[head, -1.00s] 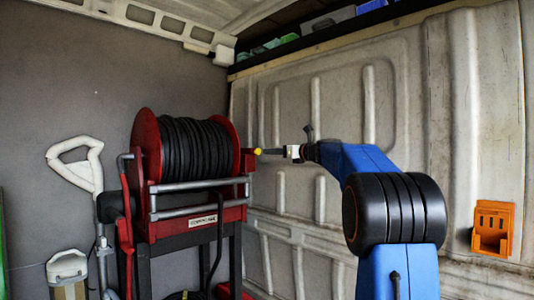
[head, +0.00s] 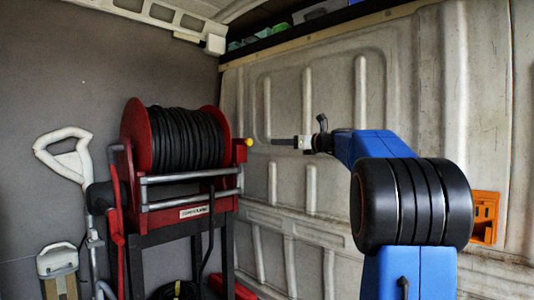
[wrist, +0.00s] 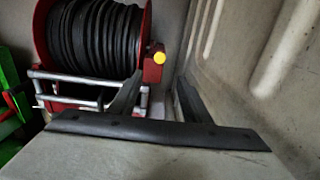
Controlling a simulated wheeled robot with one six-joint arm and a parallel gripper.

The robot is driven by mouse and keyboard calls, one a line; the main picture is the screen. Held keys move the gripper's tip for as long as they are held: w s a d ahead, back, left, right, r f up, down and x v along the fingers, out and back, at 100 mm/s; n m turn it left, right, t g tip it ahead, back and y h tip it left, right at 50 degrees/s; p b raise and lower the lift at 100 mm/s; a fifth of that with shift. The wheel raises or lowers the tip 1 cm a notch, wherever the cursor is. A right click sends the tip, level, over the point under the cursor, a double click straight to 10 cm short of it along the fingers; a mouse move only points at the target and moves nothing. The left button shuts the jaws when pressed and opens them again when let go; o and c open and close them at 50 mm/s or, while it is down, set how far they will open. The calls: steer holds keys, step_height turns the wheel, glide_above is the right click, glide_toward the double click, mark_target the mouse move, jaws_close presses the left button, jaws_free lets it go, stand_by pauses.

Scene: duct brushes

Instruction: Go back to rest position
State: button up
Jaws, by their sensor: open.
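My gripper (head: 283,141) reaches out to the left from my blue arm in the head view, in front of the ribbed van wall. In the wrist view its two dark fingers (wrist: 160,97) stand apart with nothing between them. A red hose reel (head: 137,135) wound with black hose stands to the left of the gripper. A yellow knob (head: 248,142) sits on the reel's right side, a short gap from the fingertips. The knob also shows in the wrist view (wrist: 159,58), up and away from the fingers.
An orange holder (head: 485,217) is on the wall at right, partly behind my arm. A white-handled tool (head: 65,155) stands at the left of the reel. A shelf with bins (head: 300,22) runs along the top. The space right of the reel, before the wall, is clear.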

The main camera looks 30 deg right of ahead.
steer(key=s+a+f+n+g, duration=0.4)
steer(key=s+a+f+n, duration=0.35)
steer(key=a+f, duration=0.4)
steer(key=s+a+f+n+g, duration=0.4)
steer(key=s+a+f+n, duration=0.4)
steer(key=a, duration=0.6)
steer(key=s+a+f+n+g+h, duration=0.1)
steer(key=s+f+n+g+h, duration=0.1)
steer(key=s+f+n, duration=0.6)
steer(key=s+a+f+n+g+h, duration=0.1)
steer(key=s+f+n, duration=0.8)
steer(key=s+f, duration=1.1)
steer(key=shift+s+a+f+g+h, duration=0.25)
steer(key=shift+s+a+g+h, duration=0.15)
steer(key=shift+s+g+h, duration=0.55)
steer(key=shift+w, duration=0.1)
